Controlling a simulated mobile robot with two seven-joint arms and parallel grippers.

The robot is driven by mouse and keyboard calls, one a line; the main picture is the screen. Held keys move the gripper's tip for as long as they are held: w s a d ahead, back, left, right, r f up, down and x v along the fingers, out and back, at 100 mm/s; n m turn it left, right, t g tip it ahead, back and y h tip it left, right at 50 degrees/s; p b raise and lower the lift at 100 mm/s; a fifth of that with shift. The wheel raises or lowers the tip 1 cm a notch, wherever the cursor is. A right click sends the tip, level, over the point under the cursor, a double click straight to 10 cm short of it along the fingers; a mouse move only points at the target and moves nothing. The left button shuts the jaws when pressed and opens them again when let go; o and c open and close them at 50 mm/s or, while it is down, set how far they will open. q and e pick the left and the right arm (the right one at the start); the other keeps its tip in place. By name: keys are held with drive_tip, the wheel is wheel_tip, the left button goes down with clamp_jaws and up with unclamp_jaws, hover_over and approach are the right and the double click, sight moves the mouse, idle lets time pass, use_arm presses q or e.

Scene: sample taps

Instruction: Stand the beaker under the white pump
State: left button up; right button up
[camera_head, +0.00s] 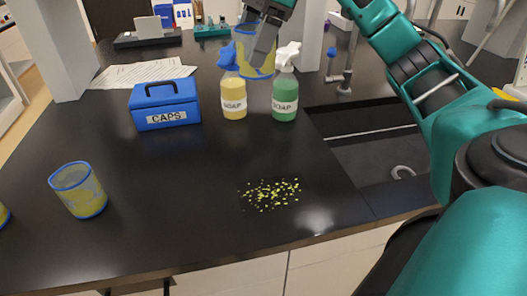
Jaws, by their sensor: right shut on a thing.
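My right gripper (264,47) comes in from the top right and is shut on a clear beaker (241,57) with blue edges and a yellowish lower part. The beaker is held up off the counter, near the pump tops, and is partly hidden by the gripper. The white pump (288,54) sits on a green soap bottle (285,98), just right of the held beaker in the picture. A blue pump (228,56) on a yellow soap bottle (233,97) is partly behind the beaker. My left gripper is not in view.
Another blue-rimmed, yellowish beaker (78,190) stands at left; a further one is cut off at the left edge. A blue CAPS box (165,103) stands left of the bottles. Yellow bits (270,194) lie scattered in front. A sink (380,140) is at right; a pillar (312,40) stands behind.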

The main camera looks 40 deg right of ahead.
drive_tip(key=shift+s+d+r+m, duration=0.15)
drive_tip(key=shift+d+r+m, duration=0.2)
drive_tip(key=shift+d+m, duration=0.15)
drive_tip(key=shift+s+d+t, duration=0.1)
drive_tip(key=shift+d+t, duration=0.05)
drive_tip(key=shift+t, duration=0.15)
drive_tip(key=shift+m, duration=0.3)
wheel_tip(320, 180, down, 16)
drive_tip(key=b, duration=0.5)
drive_tip(key=shift+f, duration=0.1)
wheel_tip(320, 180, down, 3)
drive_tip(key=shift+f+b, duration=0.15)
drive_tip(key=shift+b, duration=0.15)
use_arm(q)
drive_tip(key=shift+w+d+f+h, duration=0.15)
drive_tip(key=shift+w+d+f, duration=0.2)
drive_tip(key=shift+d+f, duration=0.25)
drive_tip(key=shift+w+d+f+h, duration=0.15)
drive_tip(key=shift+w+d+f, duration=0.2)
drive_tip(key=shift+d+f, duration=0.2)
use_arm(e)
drive_tip(key=shift+f, duration=0.1)
